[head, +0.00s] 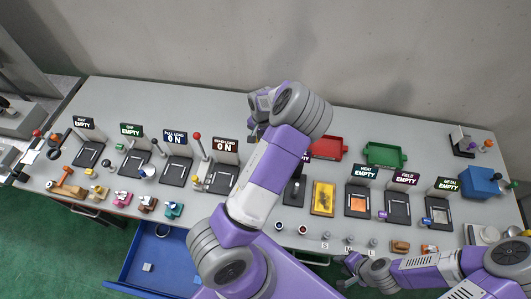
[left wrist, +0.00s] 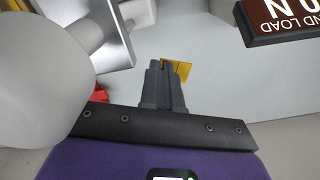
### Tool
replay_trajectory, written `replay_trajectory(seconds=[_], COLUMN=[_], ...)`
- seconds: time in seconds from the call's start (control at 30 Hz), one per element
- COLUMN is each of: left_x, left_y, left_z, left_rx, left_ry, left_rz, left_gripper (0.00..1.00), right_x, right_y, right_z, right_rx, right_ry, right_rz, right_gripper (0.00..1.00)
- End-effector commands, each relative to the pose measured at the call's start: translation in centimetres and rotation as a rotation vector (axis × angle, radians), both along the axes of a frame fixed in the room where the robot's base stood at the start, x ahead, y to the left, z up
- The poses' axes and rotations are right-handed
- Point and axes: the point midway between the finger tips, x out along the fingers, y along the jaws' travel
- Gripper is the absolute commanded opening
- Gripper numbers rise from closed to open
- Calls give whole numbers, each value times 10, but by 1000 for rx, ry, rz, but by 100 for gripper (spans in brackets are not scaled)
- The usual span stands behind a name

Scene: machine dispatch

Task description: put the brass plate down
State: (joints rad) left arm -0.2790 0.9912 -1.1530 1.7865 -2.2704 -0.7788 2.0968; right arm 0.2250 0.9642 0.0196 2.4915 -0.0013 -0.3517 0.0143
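A thin yellow, brass-coloured plate (left wrist: 183,70) shows at the fingertips of my left gripper (left wrist: 166,70) in the left wrist view. The two dark fingers are close together and appear shut on it; part of the plate is hidden behind them. In the head view my left arm reaches up over the middle of the bench, and its wrist hides the plate and the fingers. My right gripper (head: 352,266) is low at the bench's front edge, small and partly turned away, with no clear view of its finger gap.
The grey bench (head: 130,95) carries several stations with signs. A yellow tray (head: 323,198), a red tray (head: 326,146) and a green tray (head: 386,154) stand right of my left arm. A blue drawer (head: 135,262) is open at the front left. The bench's back left is clear.

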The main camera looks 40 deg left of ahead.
Motion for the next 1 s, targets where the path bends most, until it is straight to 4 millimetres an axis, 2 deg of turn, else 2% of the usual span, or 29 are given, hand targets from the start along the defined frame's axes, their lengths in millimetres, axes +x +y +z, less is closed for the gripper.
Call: replay_trajectory(seconds=[0.03, 0.1, 0.3, 0.47, 0.7, 1.0], left_x=[-1, -1, 0, 0, 0, 1], left_y=[1, 1, 1, 1, 1, 0], left_z=[-16, -33, -68, -80, -115, -120], left_rx=[-1, -1, 1, 1, 1, 1], left_ry=[4, 3, 0, 0, 0, -2], left_rz=[2, 3, -1, -1, 0, -1], left_gripper=[0, 0, 0, 0, 0, 0], right_x=[0, 0, 0, 0, 0, 0], right_y=[0, 0, 0, 0, 0, 0], right_z=[0, 0, -1, -1, 1, 1], right_rx=[0, 0, 0, 0, 0, 0], right_ry=[0, 0, -1, -1, -1, -1], right_rz=[0, 0, 0, 0, 0, 0], right_gripper=[36, 36, 36, 36, 36, 36])
